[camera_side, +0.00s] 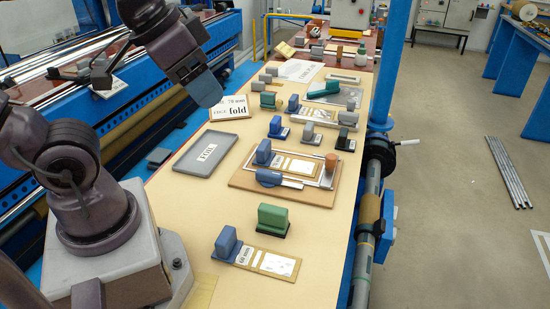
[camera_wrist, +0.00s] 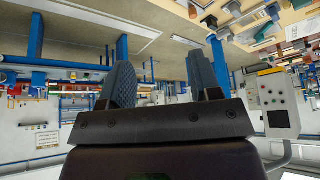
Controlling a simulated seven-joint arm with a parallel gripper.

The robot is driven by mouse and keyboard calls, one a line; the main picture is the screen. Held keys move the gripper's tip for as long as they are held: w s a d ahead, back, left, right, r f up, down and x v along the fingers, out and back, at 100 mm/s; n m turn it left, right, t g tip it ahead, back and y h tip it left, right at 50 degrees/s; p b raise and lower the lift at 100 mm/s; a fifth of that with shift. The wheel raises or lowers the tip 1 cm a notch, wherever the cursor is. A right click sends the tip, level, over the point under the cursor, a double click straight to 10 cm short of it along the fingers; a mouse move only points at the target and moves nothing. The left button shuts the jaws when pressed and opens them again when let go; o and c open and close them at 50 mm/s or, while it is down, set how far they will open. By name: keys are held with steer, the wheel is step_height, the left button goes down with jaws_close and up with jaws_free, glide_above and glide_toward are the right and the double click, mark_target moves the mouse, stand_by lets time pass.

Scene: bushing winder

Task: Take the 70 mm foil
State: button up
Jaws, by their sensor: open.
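My gripper (camera_side: 205,88) hangs at the upper left of the table in the side view. In the wrist view its two blue fingers (camera_wrist: 160,70) stand apart with nothing between them. Several blue-handled pieces with white labels lie on the table. The nearest one (camera_side: 262,260) has a label that seems to read 60 mm. Others are a blue-handled piece (camera_side: 279,128) at mid-table and one (camera_side: 264,152) on the wooden board. Their labels are too small to read, so I cannot tell which is the 70 mm foil. A white sign (camera_side: 230,107) reads "70 mm EDGE fold".
A grey tray (camera_side: 206,153) marked "FOIL" lies flat, looking empty. A wooden board (camera_side: 250,178) holds a frame and blue tools. A green-handled block (camera_side: 273,219) stands near the front. The blue machine (camera_side: 150,100) runs along the left. Bare table shows at the front left.

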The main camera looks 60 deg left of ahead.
step_height(320, 180, down, 4)
steer(key=w+a+n+g, duration=0.1)
steer(key=w+a+g, duration=0.1)
steer(key=n+y, duration=0.3)
steer(key=n, duration=0.5)
glide_toward(263, 145)
steer(key=x, duration=1.2)
steer(key=shift+w+a, duration=0.1)
steer(key=c, duration=0.6)
